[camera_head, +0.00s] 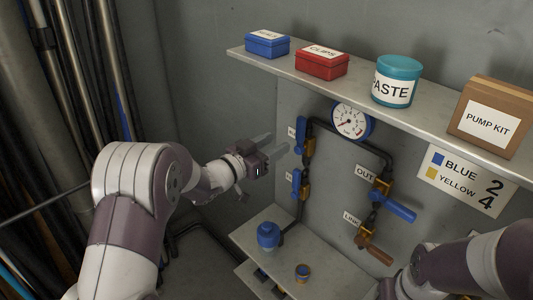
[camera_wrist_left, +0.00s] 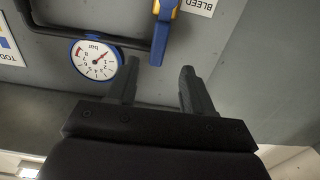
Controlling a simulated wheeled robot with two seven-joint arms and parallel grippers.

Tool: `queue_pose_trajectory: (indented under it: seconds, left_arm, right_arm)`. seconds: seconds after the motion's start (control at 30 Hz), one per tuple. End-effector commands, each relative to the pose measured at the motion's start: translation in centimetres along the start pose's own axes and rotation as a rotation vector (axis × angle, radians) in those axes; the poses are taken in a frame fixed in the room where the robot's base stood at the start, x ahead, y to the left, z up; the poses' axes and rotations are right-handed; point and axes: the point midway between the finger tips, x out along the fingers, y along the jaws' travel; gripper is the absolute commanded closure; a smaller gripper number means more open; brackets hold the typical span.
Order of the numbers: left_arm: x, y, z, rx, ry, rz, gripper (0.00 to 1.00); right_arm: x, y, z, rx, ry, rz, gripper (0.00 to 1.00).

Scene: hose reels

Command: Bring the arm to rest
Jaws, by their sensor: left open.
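My left gripper (camera_head: 271,150) reaches in from the left in the head view, in front of the grey back panel and left of the blue valve handles. Its jaws are open and empty, with both fingers (camera_wrist_left: 158,88) apart in the left wrist view. The wrist view is upside down and shows a blue handle beyond the fingers, with a visible gap. My right arm (camera_head: 470,270) shows at the bottom right of the head view. Its jaws are not clearly seen.
A shelf (camera_head: 420,122) above carries a blue box (camera_head: 267,44), red box (camera_head: 321,62), paste jar (camera_head: 397,82) and pump kit box (camera_head: 490,118). A gauge (camera_head: 352,121) and pipes with valves are on the panel. A lower shelf (camera_head: 335,277) holds a blue fitting (camera_head: 268,236). Hoses hang at left.

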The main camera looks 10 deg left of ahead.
Motion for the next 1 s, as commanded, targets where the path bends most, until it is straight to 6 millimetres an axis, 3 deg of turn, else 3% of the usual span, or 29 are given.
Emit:
queue_pose_trajectory:
  seconds: [0.2, 0.5, 0.57, 0.63, 0.7, 0.77, 0.8, 0.9, 1.0]
  left_arm:
    - [-2.3, 0.0, 0.0, 0.0, 0.0, -0.001, 0.49]
    - [-2.3, -0.1, 0.1, 0.013, -0.006, -0.003, 0.49]
    - [-2.4, -0.9, 1.2, 0.039, -0.061, -0.042, 0.49]
    - [-3.5, -2.8, 4.5, 0.044, -0.203, -0.155, 0.49]
    - [-6.8, -4.7, 8.8, 0.019, -0.44, -0.323, 0.49]
    - [-11.4, -4.5, 12.2, -0.037, -0.69, -0.449, 0.49]
    - [-14.8, -3.3, 13.9, -0.088, -0.85, -0.504, 0.49]
    - [-22.0, 1.8, 16.0, -0.234, -1.168, -0.552, 0.49]
    - [-26.8, 7.0, 16.2, -0.365, -1.362, -0.538, 0.49]
  right_arm:
    - [0.5, 0.0, 0.1, 0.0, 0.0, 0.0, 0.57]
    - [0.5, 0.0, 0.1, 0.0, 0.0, 0.0, 0.57]
    - [0.5, 0.0, 0.1, 0.0, 0.0, 0.0, 0.57]
    - [0.5, 0.0, 0.1, 0.0, 0.0, 0.0, 0.57]
    - [0.5, 0.0, 0.1, 0.0, 0.0, 0.0, 0.57]
    - [0.5, 0.0, 0.1, 0.0, 0.0, 0.0, 0.57]
    - [0.5, 0.0, 0.1, 0.0, 0.0, 0.0, 0.57]
    - [0.5, 0.0, 0.1, 0.0, 0.0, 0.0, 0.57]
    - [0.5, 0.0, 0.1, 0.0, 0.0, 0.0, 0.57]
